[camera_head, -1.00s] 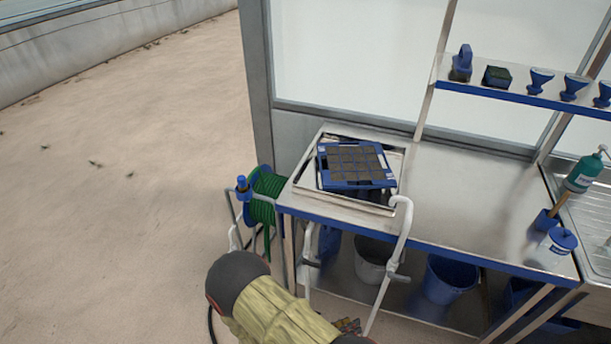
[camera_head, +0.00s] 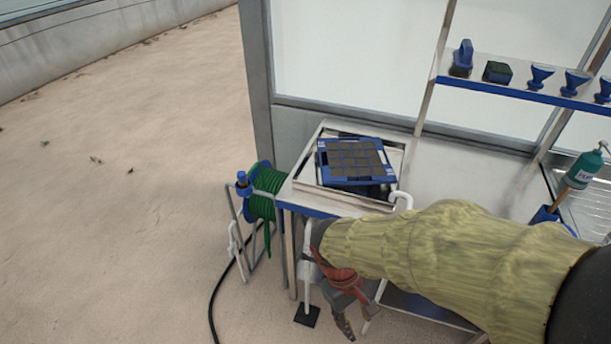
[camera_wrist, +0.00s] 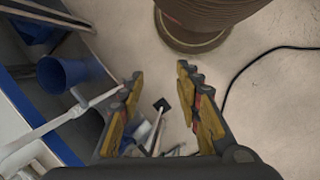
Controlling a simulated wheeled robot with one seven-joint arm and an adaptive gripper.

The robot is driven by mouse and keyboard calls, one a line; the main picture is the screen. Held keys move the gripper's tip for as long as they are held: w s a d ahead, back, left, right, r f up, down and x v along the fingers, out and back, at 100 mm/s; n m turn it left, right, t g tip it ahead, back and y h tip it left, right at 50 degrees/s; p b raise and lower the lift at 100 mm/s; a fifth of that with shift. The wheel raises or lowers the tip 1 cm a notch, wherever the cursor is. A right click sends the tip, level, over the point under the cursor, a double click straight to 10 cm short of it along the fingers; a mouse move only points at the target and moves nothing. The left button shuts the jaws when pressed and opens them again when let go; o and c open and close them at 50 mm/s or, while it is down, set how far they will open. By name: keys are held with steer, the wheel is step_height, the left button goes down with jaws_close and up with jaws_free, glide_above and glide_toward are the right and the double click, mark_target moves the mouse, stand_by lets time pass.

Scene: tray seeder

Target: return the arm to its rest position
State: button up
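My gripper (camera_head: 345,328) hangs in front of the steel bench, low beside its front left legs and pointing down. In the wrist view its two yellow-padded fingers (camera_wrist: 160,75) stand apart with nothing held between them. My arm, in a yellowish sleeve, comes in from the right side of the head view and covers much of the bench front. A blue seeding tray with a grid of dark cells (camera_head: 355,160) sits on the bench's left end, above and behind my gripper, apart from it.
The steel bench (camera_head: 455,170) has a shelf (camera_head: 520,95) above it with brushes and blue funnels. A green hose reel (camera_head: 262,195) stands left of the bench, with a black hose on the floor. A blue bucket (camera_wrist: 62,72) is under the bench. The floor (camera_head: 120,210) at left is clear.

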steer(key=s+d+r+m+t+y, duration=0.1)
steer(key=d+r+m+t, duration=0.2)
steer(key=r, duration=0.6)
steer(key=s+d+r+m+t+y, duration=0.1)
steer(key=d+r+m+t, duration=0.2)
steer(key=r, duration=0.7)
steer(key=shift+d+m+t+y, duration=0.4)
steer(key=shift+d+t, duration=0.2)
steer(key=shift+d, duration=0.15)
steer(key=shift+r, duration=0.1)
stand_by(0.3)
